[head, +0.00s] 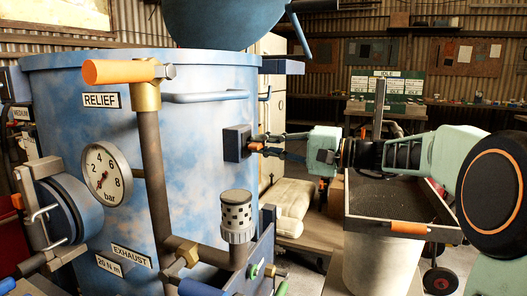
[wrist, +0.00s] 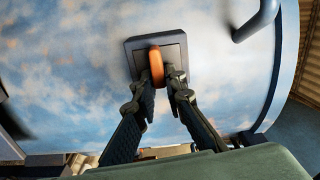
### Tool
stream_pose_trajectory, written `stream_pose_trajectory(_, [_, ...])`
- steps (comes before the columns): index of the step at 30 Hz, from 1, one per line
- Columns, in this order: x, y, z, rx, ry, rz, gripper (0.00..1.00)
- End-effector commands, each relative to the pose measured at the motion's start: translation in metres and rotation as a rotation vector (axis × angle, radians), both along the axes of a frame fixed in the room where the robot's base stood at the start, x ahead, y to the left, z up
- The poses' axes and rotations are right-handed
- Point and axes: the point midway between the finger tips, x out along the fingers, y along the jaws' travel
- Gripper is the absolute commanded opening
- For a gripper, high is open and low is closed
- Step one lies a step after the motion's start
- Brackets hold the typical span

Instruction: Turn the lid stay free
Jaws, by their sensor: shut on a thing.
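The blue pot (head: 195,125) stands at the left, with its blue lid (head: 215,22) raised above the rim. A dark square plate (head: 236,143) is on the pot's right side, and an orange tab (head: 255,146) stands out from it. I take this tab to be the lid stay's handle; no label shows there. In the wrist view the tab (wrist: 156,66) stands upright on the plate (wrist: 133,60). My gripper (head: 262,143) reaches it from the right. In the wrist view my gripper (wrist: 164,80) is shut on the tab, a fingertip at each side.
An orange-handled relief valve (head: 120,71), a gauge (head: 107,172) and a perforated exhaust cap (head: 237,216) stand at the pot's front. A blue bar handle (wrist: 258,20) is right of the plate. A tray-topped bin (head: 380,255) stands below my arm.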

Motion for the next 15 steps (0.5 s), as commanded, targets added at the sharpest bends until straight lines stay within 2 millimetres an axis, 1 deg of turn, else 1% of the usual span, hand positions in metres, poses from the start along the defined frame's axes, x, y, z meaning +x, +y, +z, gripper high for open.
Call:
stream_pose_trajectory(1, [-0.0004, -0.0003, -0.0026, -0.006, -0.003, 0.002, 0.00])
stream_pose_trajectory(13, [-0.0007, -0.0001, -0.0017, -0.006, -0.006, 0.002, 0.00])
stream_pose_trajectory(14, [-0.0007, -0.0001, -0.0017, -0.006, -0.006, 0.003, 0.14])
stream_pose_trajectory(15, [-0.0006, -0.0001, -0.0015, -0.006, -0.006, 0.002, 0.18])
